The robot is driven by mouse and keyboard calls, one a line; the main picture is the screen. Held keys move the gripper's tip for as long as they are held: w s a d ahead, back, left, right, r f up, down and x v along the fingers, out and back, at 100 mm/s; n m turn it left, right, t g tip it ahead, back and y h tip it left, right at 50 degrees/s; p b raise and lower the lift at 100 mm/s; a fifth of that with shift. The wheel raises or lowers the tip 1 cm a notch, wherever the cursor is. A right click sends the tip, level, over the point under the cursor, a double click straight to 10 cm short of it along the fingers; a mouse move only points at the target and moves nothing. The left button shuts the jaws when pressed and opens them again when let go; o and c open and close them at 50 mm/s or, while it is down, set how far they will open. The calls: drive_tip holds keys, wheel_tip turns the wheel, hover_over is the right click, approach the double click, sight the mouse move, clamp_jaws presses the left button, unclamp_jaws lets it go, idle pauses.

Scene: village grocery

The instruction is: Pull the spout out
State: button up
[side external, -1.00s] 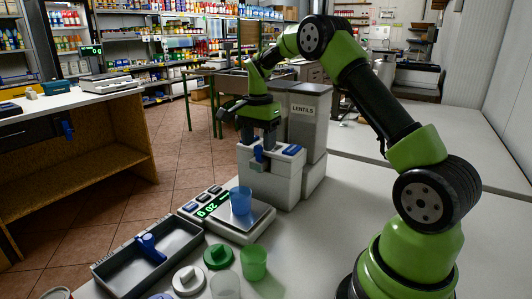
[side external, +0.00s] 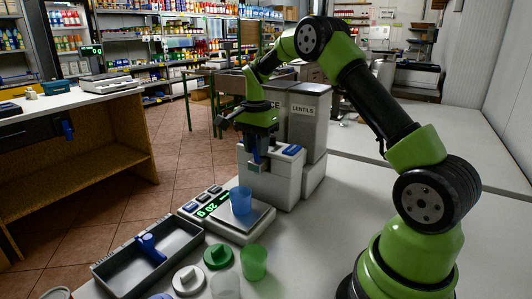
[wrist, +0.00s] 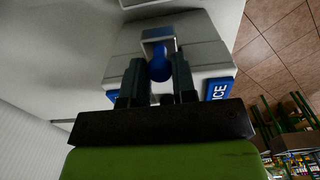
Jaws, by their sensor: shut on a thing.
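The blue spout (side external: 256,157) is at the dispenser's front. My gripper (side external: 261,142) is above and at the spout, pointing down, and is shut on it. In the wrist view the two dark fingers of my gripper (wrist: 157,84) stand on either side of the rounded blue spout (wrist: 160,64), under a pale bracket. The fingers partly hide the spout, and I cannot tell how far out it is.
A scale (side external: 228,218) reading 20 g carries a blue cup (side external: 240,200) in front of the dispenser. A grey tray (side external: 150,258) with a blue scoop is at front left. Green lid (side external: 217,256), white lid (side external: 188,280) and green cup (side external: 254,262) stand near. The counter's right side is clear.

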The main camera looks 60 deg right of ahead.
drive_tip(key=a, duration=0.7)
drive_tip(key=shift+a, duration=0.4)
drive_tip(key=o, duration=0.8)
drive_tip(key=shift+r, duration=3.5)
drive_tip(key=s+a+r+n+t, duration=0.2)
drive_tip(key=s+a+r+n, duration=0.2)
drive_tip(key=s+r, duration=0.15)
drive_tip(key=s+a+n+t, duration=0.1)
drive_tip(key=s+a+n, duration=0.1)
drive_tip(key=s, duration=0.3)
drive_tip(key=s+a+r+n+t+y, duration=0.1)
drive_tip(key=s+a+n+t, duration=0.1)
drive_tip(key=s+n, duration=0.2)
drive_tip(key=s+a+r+n+t+y, duration=0.1)
drive_tip(key=s+a+n+t, duration=0.1)
drive_tip(key=s, duration=0.5)
drive_tip(key=shift+s+a+n, duration=0.1)
drive_tip(key=shift+a+n, duration=0.5)
drive_tip(key=shift+n, duration=0.4)
